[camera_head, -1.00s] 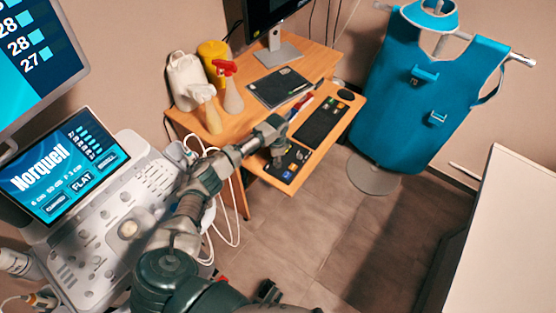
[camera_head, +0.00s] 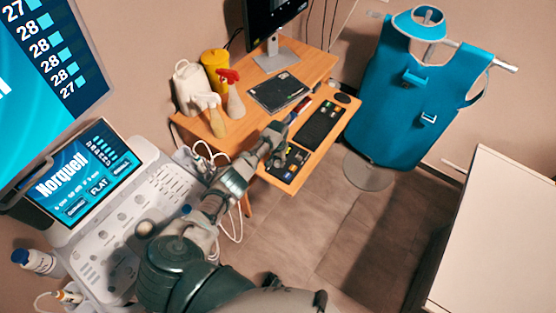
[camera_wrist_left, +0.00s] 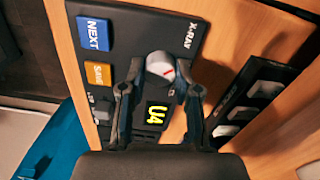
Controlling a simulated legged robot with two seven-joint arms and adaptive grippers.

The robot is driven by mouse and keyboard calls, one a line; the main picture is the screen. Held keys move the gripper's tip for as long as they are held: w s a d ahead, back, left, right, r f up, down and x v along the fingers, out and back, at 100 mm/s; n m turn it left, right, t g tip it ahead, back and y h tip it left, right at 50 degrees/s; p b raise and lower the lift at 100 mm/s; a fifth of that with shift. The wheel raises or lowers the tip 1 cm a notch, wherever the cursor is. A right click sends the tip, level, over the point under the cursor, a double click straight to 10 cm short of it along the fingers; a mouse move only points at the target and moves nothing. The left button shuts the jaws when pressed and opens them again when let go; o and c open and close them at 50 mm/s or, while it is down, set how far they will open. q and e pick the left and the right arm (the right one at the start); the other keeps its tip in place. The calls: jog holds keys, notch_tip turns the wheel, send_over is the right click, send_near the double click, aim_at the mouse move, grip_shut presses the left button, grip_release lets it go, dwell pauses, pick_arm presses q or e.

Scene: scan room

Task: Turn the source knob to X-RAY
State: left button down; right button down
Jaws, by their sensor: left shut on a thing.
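My right gripper is not in view.
The panel also carries a blue NEXT button (camera_wrist_left: 94,35), an orange button (camera_wrist_left: 98,75) and a lit display (camera_wrist_left: 156,115). Spray bottles (camera_head: 234,100) stand on the desk. An ultrasound console (camera_head: 110,235) is at the left.

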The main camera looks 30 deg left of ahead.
pick_arm(q)
jog(key=n, duration=0.1)
jog(key=n+p, duration=0.1)
jog(key=shift+d+r+n, duration=0.15)
jog(key=shift+n, duration=0.75)
jog(key=shift+w+d+n+p, duration=0.1)
jog(key=shift+n+p, duration=0.3)
jog(key=shift+n, duration=1.7)
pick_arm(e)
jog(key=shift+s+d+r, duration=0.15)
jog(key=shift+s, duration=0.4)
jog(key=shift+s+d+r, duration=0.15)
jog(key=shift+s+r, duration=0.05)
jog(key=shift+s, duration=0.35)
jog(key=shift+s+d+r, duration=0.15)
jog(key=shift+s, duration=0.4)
pick_arm(q)
jog(key=c, duration=0.8)
grip_release()
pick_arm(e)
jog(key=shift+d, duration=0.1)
